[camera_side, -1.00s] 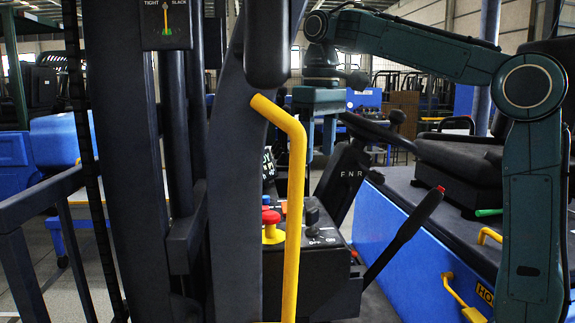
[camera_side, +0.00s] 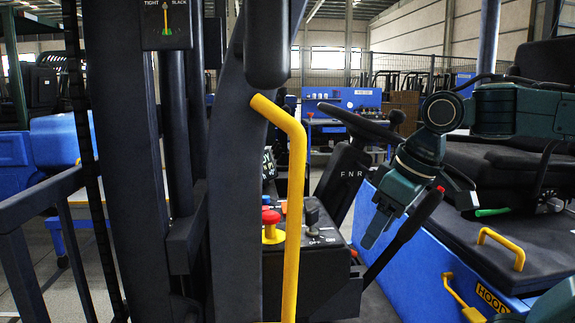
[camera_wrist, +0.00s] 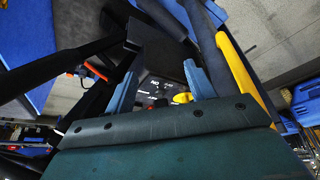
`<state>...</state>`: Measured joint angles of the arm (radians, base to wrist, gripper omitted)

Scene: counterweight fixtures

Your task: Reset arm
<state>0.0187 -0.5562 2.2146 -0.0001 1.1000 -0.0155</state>
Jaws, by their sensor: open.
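My gripper (camera_side: 418,222) is open in the side view, tilted down and left beside the driver's seat. It is at the upper part of a black lever (camera_side: 404,232) with a red tip (camera_side: 440,189). The lever appears to pass between the fingers in this view, but I cannot tell whether they touch it. In the wrist view the fingers of my gripper (camera_wrist: 160,86) are spread wide with nothing held between them. Beyond them lies the control panel (camera_wrist: 154,90) with its white markings. A red and yellow stop button (camera_wrist: 182,98) shows near the right finger.
A yellow grab rail (camera_side: 293,200) and dark mast posts stand in front at left. The stop button (camera_side: 271,222) and a small black knob (camera_side: 312,212) sit on the console. A steering wheel (camera_side: 352,122), a blue hood (camera_side: 385,255) and a yellow hood handle (camera_side: 500,247) are nearby.

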